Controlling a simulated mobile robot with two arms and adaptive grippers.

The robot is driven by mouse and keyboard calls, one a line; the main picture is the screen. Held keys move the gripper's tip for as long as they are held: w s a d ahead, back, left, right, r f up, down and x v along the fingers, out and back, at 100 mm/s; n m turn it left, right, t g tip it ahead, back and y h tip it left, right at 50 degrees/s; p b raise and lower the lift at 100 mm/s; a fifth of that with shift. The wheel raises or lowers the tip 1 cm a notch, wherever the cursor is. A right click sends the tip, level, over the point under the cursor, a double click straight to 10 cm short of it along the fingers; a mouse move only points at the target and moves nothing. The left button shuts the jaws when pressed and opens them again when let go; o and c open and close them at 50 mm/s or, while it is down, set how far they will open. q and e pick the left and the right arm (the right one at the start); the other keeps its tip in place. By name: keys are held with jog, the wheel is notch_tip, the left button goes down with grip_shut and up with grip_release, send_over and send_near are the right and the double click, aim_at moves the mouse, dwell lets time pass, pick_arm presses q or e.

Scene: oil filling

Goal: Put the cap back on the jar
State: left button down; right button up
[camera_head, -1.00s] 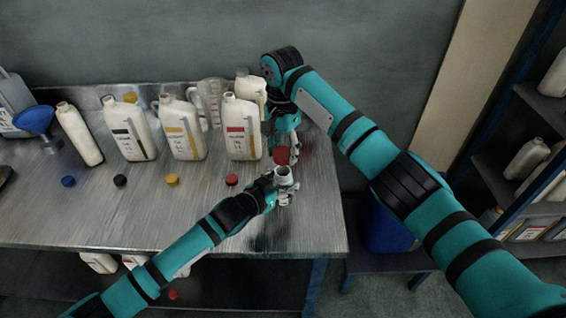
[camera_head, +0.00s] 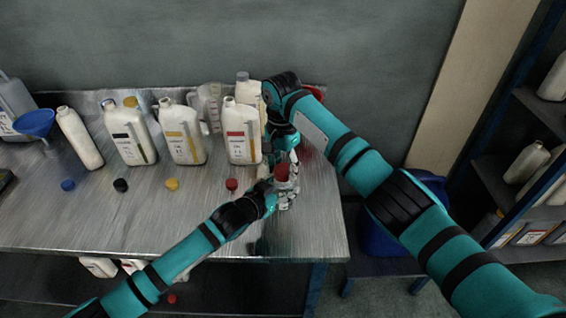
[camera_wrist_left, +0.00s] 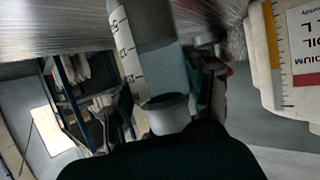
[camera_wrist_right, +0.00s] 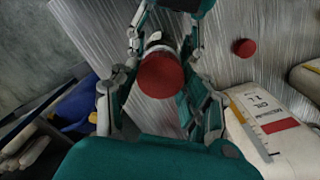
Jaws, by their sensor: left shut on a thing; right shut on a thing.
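The red cap (camera_head: 282,172) is over the mouth of the small jar near the table's right front edge. In the right wrist view the cap (camera_wrist_right: 160,76) sits between the fingers of my right gripper (camera_wrist_right: 163,48), which is shut on it. Behind the cap a pale part of the jar (camera_wrist_right: 156,42) shows. My left gripper (camera_head: 277,187) is shut on the jar from the left and hides much of it. I cannot tell whether the cap touches the rim or is seated.
A loose red cap (camera_head: 232,184) lies in a row with yellow (camera_head: 172,184), black (camera_head: 121,185) and blue (camera_head: 68,185) caps. Several white bottles, including a red-labelled one (camera_head: 242,130), stand behind. A blue funnel (camera_head: 35,122) is at the left. The table's front middle is clear.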

jog(key=shift+f, duration=0.75)
dwell(0.5)
jog(key=m, duration=0.4)
jog(key=shift+a+m, duration=0.15)
jog(key=shift+m, duration=0.15)
jog(key=m, duration=1.4)
jog(key=shift+m, duration=0.4)
jog(key=o, duration=0.7)
